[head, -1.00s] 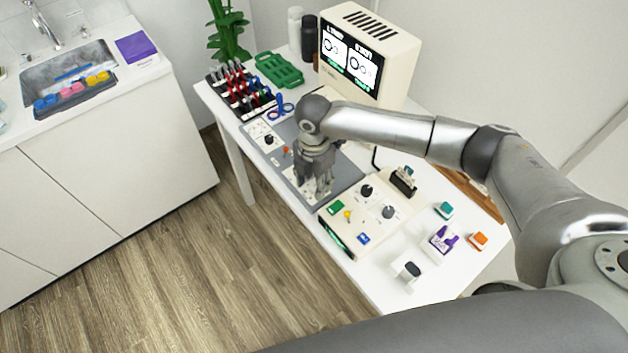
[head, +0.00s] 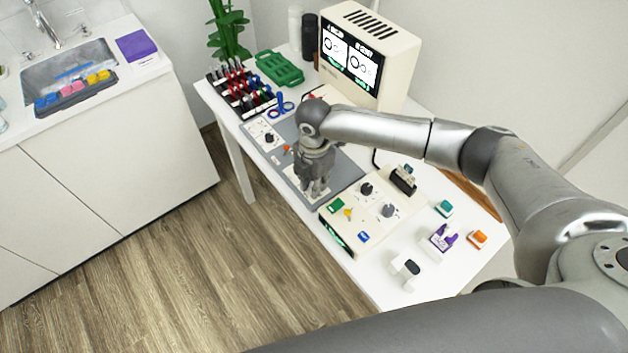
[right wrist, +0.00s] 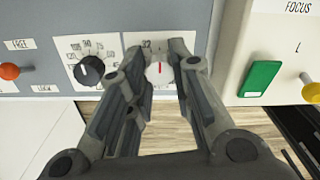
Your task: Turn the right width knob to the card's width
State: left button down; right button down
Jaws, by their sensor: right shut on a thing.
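My right gripper (head: 317,192) is over the near end of the grey panel (head: 345,178). In the right wrist view its two fingers (right wrist: 163,72) are closed around a width knob (right wrist: 161,70) with a red pointer line, which points roughly straight up. The knob sits on a white dial plate; "32" shows at its top left, and the fingers hide the rest of its scale. No card can be made out clearly. A screen (head: 349,59) shows two panels with ring drawings; its text is too small to read. My left gripper is not in view.
Left of the gripped knob is a black knob (right wrist: 89,70) with an angle scale, then an orange lever (right wrist: 9,71) between FREE and LOCK. To the right, a cream box bears a green block (right wrist: 260,78) and a yellow lever (right wrist: 311,92). A tool rack (head: 240,90) stands behind.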

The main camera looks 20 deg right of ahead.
jog(key=shift+r+m+p, duration=0.2)
jog(key=shift+m+p, duration=0.8)
jog(key=shift+p, duration=0.1)
jog(key=m+p, duration=0.6)
jog(key=m, duration=0.1)
jog(key=shift+f+m+p, duration=0.15)
jog(key=shift+m+p, duration=0.85)
jog(key=shift+m, duration=0.5)
jog(key=c, duration=1.3)
grip_release()
jog(key=shift+o, duration=0.2)
